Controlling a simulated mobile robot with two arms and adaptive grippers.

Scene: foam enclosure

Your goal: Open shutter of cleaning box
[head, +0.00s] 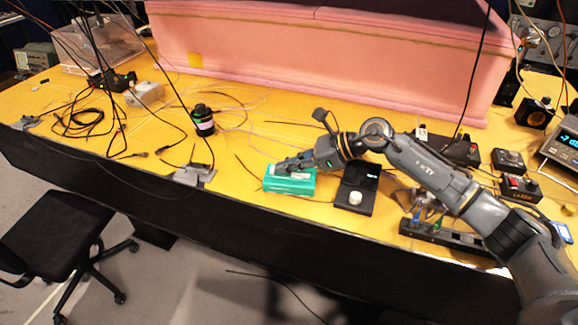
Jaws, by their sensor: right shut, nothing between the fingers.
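The cleaning box (290,186) is a small teal-green box lying on the yellow table near its front edge. A pale strip shows along its top, partly hidden by my gripper. My right gripper (284,168) reaches in from the right and is shut, with its tips at the top of the box. I cannot tell whether the tips touch the shutter, nor how far the shutter is open. My left gripper is not in view.
A black device with a white knob (355,198) stands just right of the box. A grey metal fixture (194,174) and a dark bottle (203,121) are to the left. A pink foam enclosure (320,55) stands behind. Loose cables lie on the yellow table (235,215).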

